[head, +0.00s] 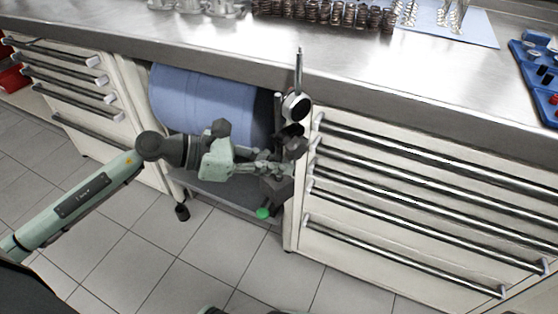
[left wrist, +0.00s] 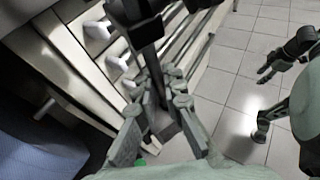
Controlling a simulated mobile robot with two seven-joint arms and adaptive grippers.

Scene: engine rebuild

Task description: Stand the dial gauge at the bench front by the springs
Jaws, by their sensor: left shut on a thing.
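The dial gauge (head: 296,106) has a round white face in a dark rim and a thin stem pointing up. In the head view it is upright in front of the bench's front edge, its stem tip overlapping the steel top. My left gripper (head: 290,163) is below it, shut on its dark lower part. In the left wrist view the dark part of the gauge (left wrist: 146,50) rises from between the fingers (left wrist: 165,105). The springs (head: 325,13) stand in a row on the bench top. Dark, finger-like parts of mine show at the right of the left wrist view, perhaps my right gripper.
The steel bench top (head: 370,62) is bare in front of the springs. A drawer cabinet (head: 400,190) with long handles is right of the gripper. A blue drum (head: 205,98) lies under the bench. A blue tray (head: 535,75) is at far right.

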